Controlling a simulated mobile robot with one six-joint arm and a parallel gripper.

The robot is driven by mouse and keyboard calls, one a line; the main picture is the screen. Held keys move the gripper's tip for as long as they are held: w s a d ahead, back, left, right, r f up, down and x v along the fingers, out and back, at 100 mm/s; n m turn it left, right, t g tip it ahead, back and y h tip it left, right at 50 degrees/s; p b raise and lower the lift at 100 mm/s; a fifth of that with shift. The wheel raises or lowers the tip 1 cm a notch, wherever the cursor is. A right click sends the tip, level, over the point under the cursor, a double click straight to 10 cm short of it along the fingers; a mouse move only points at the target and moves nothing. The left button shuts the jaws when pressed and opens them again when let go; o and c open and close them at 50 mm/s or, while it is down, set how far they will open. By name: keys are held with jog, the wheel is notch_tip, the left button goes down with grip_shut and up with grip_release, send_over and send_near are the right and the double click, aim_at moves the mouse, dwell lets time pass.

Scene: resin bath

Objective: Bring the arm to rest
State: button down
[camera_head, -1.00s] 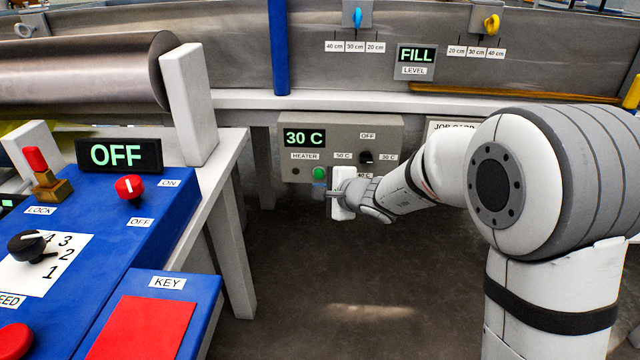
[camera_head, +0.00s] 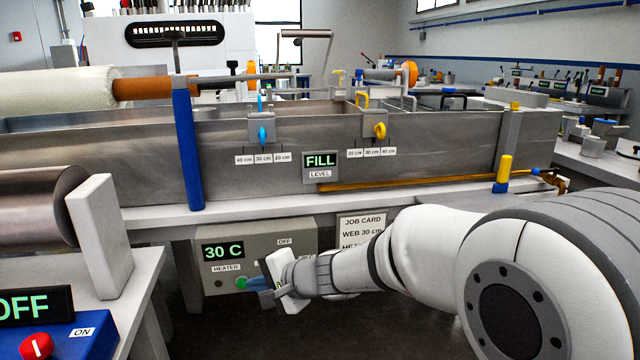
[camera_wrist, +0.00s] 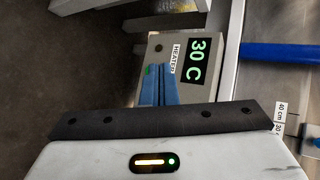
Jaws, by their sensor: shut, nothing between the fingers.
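My arm reaches from the right in the head view, bent low beside the bath. My gripper (camera_head: 256,289) is shut and empty, in front of the grey heater box (camera_head: 262,234), near its green button (camera_head: 241,283). I cannot tell whether the fingers touch the box. In the wrist view the blue-grey fingers (camera_wrist: 159,72) lie together over the heater box (camera_wrist: 150,50), which appears turned sideways. The box display (camera_head: 223,251) reads 30 C. The heater knob is hidden behind my gripper in the head view.
The long metal bath (camera_head: 230,170) runs across above the heater box, with a FILL display (camera_head: 320,160). A blue post (camera_head: 186,150) stands at its front. A job card (camera_head: 361,228) is partly hidden by my arm. A roller (camera_head: 35,210) and blue console (camera_head: 75,345) are at left.

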jog(key=s+d+r+n+g+h+p, duration=0.1)
jog(key=s+d+r+n+h+p, duration=0.1)
jog(key=s+d+r+p, duration=0.4)
jog(key=s+d+r+n+g+h+p, duration=0.1)
jog(key=s+d+r+h+p, duration=0.4)
jog(key=d+r+p, duration=0.7)
jog(key=s+d+r+n+g+h+p, duration=0.1)
jog(key=s+d+r+n+h+p, duration=0.2)
jog(key=s+d+r+p, duration=0.6)
jog(key=shift+s+d+r+n+g+h+p, duration=0.35)
jog(key=shift+d+n+p, duration=0.25)
jog(key=shift+d+p, duration=0.6)
jog(key=c, duration=2.1)
grip_release()
jog(key=shift+w, duration=0.1)
